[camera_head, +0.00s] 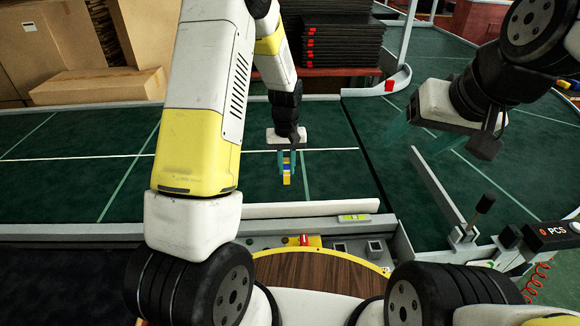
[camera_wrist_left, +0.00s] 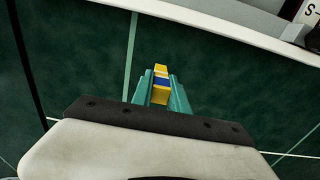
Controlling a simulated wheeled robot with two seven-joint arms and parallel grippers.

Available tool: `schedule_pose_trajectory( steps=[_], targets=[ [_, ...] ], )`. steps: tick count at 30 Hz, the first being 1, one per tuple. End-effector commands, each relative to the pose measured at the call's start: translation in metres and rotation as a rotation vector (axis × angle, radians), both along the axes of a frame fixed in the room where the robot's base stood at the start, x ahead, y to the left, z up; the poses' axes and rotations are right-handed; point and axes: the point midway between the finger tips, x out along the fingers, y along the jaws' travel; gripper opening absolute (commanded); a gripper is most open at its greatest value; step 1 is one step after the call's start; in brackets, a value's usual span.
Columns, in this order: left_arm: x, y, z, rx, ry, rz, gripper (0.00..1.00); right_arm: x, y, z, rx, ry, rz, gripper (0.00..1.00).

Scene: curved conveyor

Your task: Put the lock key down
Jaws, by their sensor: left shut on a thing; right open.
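The lock key (camera_head: 287,172) is a small yellow block with a blue band. My left gripper (camera_head: 287,160) is shut on it, with its teal fingers on either side, over the green conveyor surface (camera_head: 330,180). In the left wrist view the lock key (camera_wrist_left: 161,83) sticks out past the fingertips of the left gripper (camera_wrist_left: 161,92). I cannot tell whether it touches the surface. My right gripper (camera_head: 415,130) is open and empty at the right, over the other green section; its teal fingers are partly hidden.
A pale rail (camera_head: 310,209) runs along the conveyor's near edge, with a small level (camera_head: 354,217) on the ledge. A lever (camera_head: 479,212) and a PCS box (camera_head: 555,232) stand at the right. Boxes (camera_head: 100,85) and black stacked trays (camera_head: 335,40) are behind. The green surface around the key is clear.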

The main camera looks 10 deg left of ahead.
Motion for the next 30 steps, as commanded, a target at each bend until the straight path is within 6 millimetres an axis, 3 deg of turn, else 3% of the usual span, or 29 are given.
schedule_pose_trajectory(
  steps=[14,25,26,28,30],
  targets=[
    [-0.001,0.000,-0.054,0.000,0.001,-0.002,0.00,0.000,0.000,0.000,0.000,0.000,0.000,0.69],
    [0.000,0.000,-0.059,-0.001,-0.001,-0.002,0.00,0.000,0.000,0.000,0.000,0.000,0.000,0.69],
    [0.000,0.000,-0.059,-0.001,-0.001,-0.002,0.24,0.000,0.000,0.000,0.000,0.000,0.000,0.69],
    [0.000,0.000,-0.058,-0.001,-0.001,-0.002,0.37,0.000,0.000,0.000,0.000,0.000,0.000,0.69],
    [0.000,0.000,-0.058,-0.001,-0.001,-0.002,0.41,0.000,0.000,0.000,0.000,0.000,0.000,0.69]
  ],
)
